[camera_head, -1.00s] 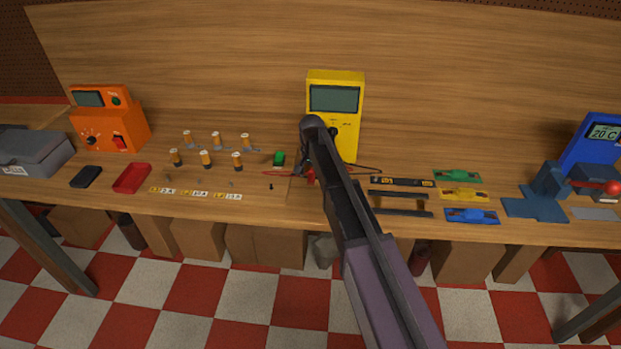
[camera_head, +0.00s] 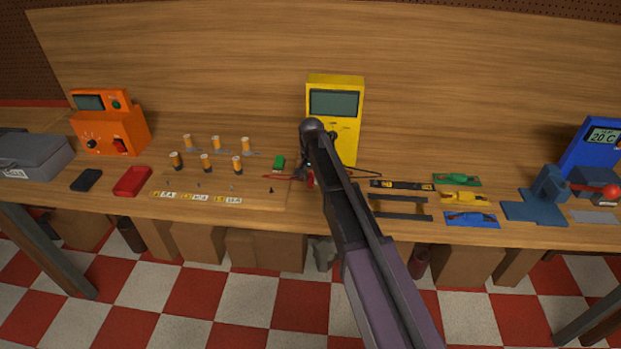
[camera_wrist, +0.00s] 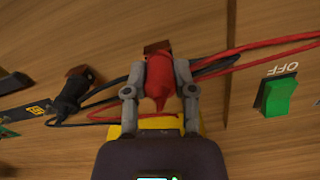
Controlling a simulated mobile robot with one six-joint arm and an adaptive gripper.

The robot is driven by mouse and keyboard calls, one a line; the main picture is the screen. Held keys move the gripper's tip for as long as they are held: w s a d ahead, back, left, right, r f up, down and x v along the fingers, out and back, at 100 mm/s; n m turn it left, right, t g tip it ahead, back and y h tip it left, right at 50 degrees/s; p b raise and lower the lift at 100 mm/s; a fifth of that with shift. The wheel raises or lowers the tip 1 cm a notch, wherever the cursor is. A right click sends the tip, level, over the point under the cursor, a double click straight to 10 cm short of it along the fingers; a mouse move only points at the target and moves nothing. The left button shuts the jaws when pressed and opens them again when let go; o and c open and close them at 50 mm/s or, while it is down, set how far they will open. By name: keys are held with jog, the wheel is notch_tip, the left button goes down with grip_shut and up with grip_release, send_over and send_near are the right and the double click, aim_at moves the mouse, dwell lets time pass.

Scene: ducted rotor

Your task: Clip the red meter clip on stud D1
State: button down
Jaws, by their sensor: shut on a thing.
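My gripper (camera_wrist: 160,84) is shut on the red meter clip (camera_wrist: 159,77), with one finger on each side of it in the wrist view. A red lead runs from the clip area to the upper right. In the head view my gripper (camera_head: 308,171) is low at the bench in front of the yellow meter (camera_head: 347,142), and the red clip (camera_head: 310,180) shows only as a small patch beside it. Small dark studs, one of them here (camera_head: 271,190), stand on the board to the left. I cannot read which is D1.
A black clip (camera_wrist: 70,92) lies left of my gripper with its dark lead nearby. A green switch (camera_wrist: 278,97) marked OFF is to the right.

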aim_at(311, 175)
jog(key=shift+r+p, duration=1.65)
jog(key=shift+r, duration=0.15)
jog(key=s+d, duration=0.2)
jog(key=s, duration=0.2)
jog(key=s+d, duration=0.2)
jog(key=s, duration=0.3)
jog(key=s+d+r+p, duration=0.1)
jog(key=s+d, duration=0.2)
jog(key=s, duration=0.2)
jog(key=shift+s, duration=0.2)
jog(key=shift+r, duration=0.1)
jog(key=w+d, duration=0.5)
jog(key=w, duration=0.1)
jog(key=w+d, duration=0.5)
jog(key=w, duration=0.1)
jog(key=w+d+r+p, duration=0.1)
jog(key=w+d, duration=0.4)
jog(key=w, duration=0.1)
jog(key=shift+w+d, duration=0.1)
notch_tip(311, 175, down, 4)
jog(key=b, duration=0.3)
jog(key=shift+b, duration=0.4)
jog(key=shift+f+b, duration=1)
jog(key=shift+b, duration=0.05)
dwell(0.6)
